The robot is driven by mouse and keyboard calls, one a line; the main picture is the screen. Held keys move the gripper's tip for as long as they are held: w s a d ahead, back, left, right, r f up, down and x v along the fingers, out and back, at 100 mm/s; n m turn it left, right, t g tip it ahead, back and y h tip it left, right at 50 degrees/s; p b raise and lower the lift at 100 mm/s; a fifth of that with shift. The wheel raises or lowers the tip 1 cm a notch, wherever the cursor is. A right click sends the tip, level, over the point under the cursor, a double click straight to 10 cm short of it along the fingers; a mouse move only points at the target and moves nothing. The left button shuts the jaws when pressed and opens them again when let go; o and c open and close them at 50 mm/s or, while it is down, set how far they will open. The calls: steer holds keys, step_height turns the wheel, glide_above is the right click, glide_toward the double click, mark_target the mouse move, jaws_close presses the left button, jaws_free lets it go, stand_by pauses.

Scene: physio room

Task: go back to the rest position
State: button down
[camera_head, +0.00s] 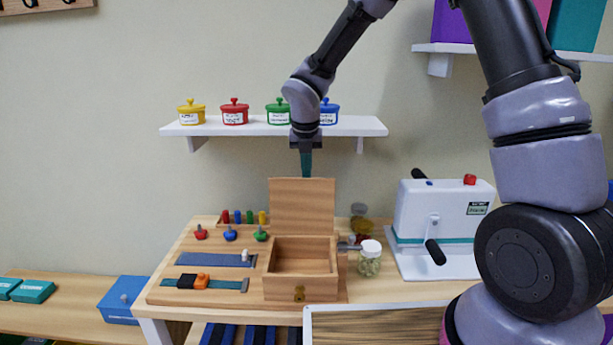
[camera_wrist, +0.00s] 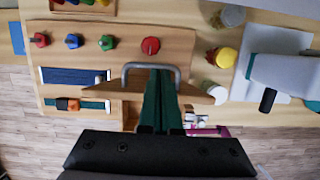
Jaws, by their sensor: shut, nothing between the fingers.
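My gripper (camera_head: 306,165) is shut and empty. It points down just above the top edge of the raised lid (camera_head: 302,205) of a wooden box (camera_head: 300,288). I cannot tell whether the fingertips touch the lid. The box stands open on a wooden board and looks empty inside. In the wrist view the shut green fingers (camera_wrist: 160,100) reach over the board, near a grey arched handle (camera_wrist: 150,66) and a red knob (camera_wrist: 151,46). The fingers hide part of the box there.
A wall shelf (camera_head: 270,127) with several coloured lidded pots is close behind my gripper. A white crank machine (camera_head: 440,230) and a jar (camera_head: 370,259) stand right of the box. Red, blue and green knobs (camera_head: 230,235) and a strap (camera_head: 205,283) are left. A blue box (camera_head: 124,300) sits lower left.

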steer(key=v, duration=0.8)
steer(key=shift+r, duration=0.35)
steer(key=s+d+r+m+t, duration=0.1)
steer(key=s+d+r+m, duration=0.35)
steer(key=d+m, duration=0.35)
steer(key=s+d+r+m, duration=0.3)
steer(key=d+r+m, duration=0.35)
steer(key=m, duration=0.35)
steer(key=s+d+r+m+t+y, duration=0.1)
steer(key=s+d+m, duration=0.3)
steer(key=m, duration=0.6)
steer(key=s+d+r+m+t+y, duration=0.1)
steer(key=s+d+r+m+t, duration=0.1)
steer(key=s+d+m, duration=0.3)
steer(key=s+r+m, duration=0.1)
steer(key=s+m, duration=0.3)
steer(key=m, duration=0.2)
steer(key=shift+s+m, duration=0.25)
steer(key=shift+m, duration=0.05)
